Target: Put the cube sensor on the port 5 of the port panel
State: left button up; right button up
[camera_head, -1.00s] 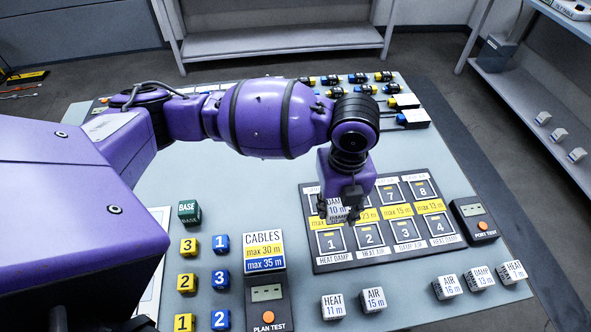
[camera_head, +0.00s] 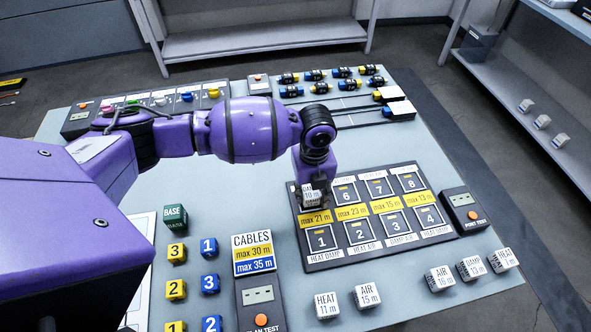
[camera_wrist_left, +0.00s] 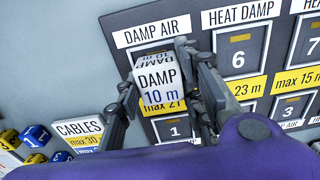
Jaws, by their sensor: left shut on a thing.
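My left gripper (camera_head: 314,202) is shut on the white cube sensor marked DAMP 10 m (camera_head: 311,194). The cube also shows in the left wrist view (camera_wrist_left: 160,86), between the two fingers, slightly tilted in the picture. Gripper and cube are over the back left part of the dark port panel (camera_head: 340,263), where the label reads DAMP AIR (camera_wrist_left: 151,30). Port 5 is hidden behind the cube and gripper. Ports 1, 6 and 7 show around it. I cannot tell whether the cube touches the panel. My right gripper is not in view.
Several other white cubes, such as HEAT 11 m (camera_head: 327,306) and AIR 15 m (camera_head: 367,296), stand in front of the panel. A port tester (camera_head: 464,211) is at its right. Yellow and blue number cubes and the CABLES box (camera_head: 257,253) are at the left.

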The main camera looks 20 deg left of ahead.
aim_at(312, 192)
pick_arm(q)
jog(key=o, duration=1.1)
jog(key=shift+w, duration=0.1)
jog(key=shift+o, duration=0.2)
jog(key=shift+r, duration=0.1)
notch_tip(312, 192, up, 12)
jog(key=shift+r, duration=0.1)
